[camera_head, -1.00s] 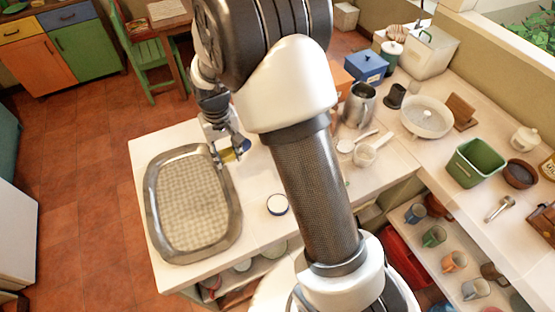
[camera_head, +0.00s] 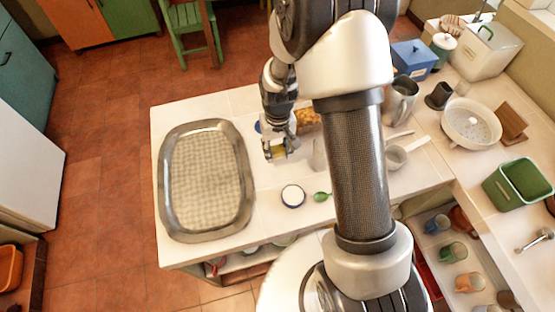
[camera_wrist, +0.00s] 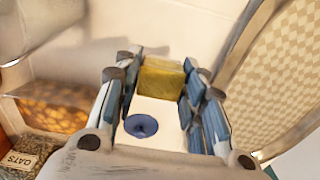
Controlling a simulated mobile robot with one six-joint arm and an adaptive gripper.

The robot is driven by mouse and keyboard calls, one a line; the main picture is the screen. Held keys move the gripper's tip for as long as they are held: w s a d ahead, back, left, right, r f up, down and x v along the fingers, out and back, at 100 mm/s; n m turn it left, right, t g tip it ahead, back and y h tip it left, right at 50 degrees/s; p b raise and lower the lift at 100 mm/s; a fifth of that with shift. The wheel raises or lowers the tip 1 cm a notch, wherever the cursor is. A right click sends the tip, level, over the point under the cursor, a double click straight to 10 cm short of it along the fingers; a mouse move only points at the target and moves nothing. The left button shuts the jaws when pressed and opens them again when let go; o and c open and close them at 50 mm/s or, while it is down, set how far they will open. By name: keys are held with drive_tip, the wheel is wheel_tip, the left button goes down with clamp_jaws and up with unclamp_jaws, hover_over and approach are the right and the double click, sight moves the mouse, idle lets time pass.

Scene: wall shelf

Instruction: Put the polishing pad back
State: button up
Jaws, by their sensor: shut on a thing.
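A yellow block, which I take to be the polishing pad (camera_wrist: 161,78), is held between the fingertips of my gripper (camera_wrist: 158,92) in the wrist view. In the head view my gripper (camera_head: 277,148) hangs over the counter, right of the large oval tray, and a bit of the yellow pad (camera_head: 279,154) shows at its tips. I cannot tell whether the pad touches the counter. A small round blue thing (camera_wrist: 141,125) shows between the fingers, beyond them.
The oval metal tray (camera_head: 248,205) lies at the counter's left end.

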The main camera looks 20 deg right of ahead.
sight(277, 164)
drive_tip(key=shift+f+b, duration=0.45)
drive_tip(key=shift+f, duration=2.2)
drive_tip(key=shift+f, duration=0.15)
drive_tip(key=o, duration=1)
drive_tip(key=shift+o, duration=0.2)
